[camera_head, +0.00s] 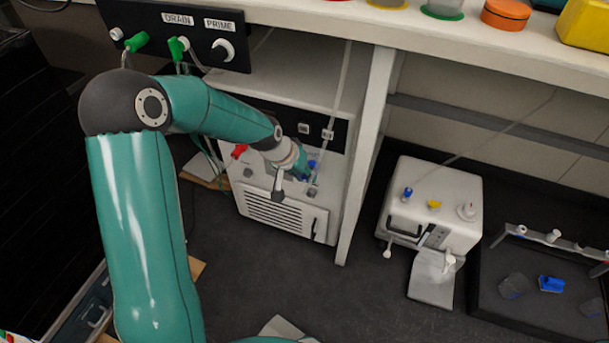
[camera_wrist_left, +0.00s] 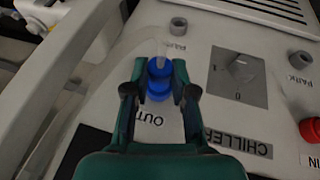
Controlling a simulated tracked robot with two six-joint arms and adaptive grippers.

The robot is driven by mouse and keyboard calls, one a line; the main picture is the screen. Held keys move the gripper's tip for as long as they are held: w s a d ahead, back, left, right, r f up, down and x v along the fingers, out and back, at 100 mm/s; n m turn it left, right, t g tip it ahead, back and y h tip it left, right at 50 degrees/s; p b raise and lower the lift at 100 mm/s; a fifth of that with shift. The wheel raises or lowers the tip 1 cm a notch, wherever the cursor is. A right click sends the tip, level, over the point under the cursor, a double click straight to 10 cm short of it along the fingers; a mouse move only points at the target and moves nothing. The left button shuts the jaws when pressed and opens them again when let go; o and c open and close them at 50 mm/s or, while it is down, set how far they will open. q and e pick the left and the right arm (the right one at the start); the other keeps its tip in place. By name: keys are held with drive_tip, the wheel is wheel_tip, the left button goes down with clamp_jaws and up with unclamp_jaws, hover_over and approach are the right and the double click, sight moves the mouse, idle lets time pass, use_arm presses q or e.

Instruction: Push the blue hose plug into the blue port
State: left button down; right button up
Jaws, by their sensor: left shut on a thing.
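My left gripper (camera_head: 300,172) reaches to the front of the white chiller (camera_head: 285,212). In the left wrist view its two fingers (camera_wrist_left: 159,77) are shut on the blue hose plug (camera_wrist_left: 159,67), with a clear hose rising from it. A second blue piece (camera_wrist_left: 158,91), apparently the blue port, lies directly below the plug, beside the OUT label. The two look in line and close together. I cannot tell how far the plug is seated. My right gripper is not in view.
A rotary knob (camera_wrist_left: 240,68), grey park fittings (camera_wrist_left: 215,58) and a red fitting (camera_wrist_left: 310,129) sit on the chiller panel. A white shelf post (camera_head: 366,150) stands close right of the chiller. A white device (camera_head: 436,205) and black tray (camera_head: 535,318) are farther right.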

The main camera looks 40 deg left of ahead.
use_arm(q)
drive_tip(key=shift+w+a, duration=0.1)
drive_tip(key=shift+w, duration=0.2)
drive_tip(key=c, duration=0.9)
unclamp_jaws()
drive_tip(key=shift+r, duration=0.1)
drive_tip(key=v, duration=1.1)
drive_tip(key=shift+s+r, duration=0.15)
drive_tip(key=shift+r, duration=0.15)
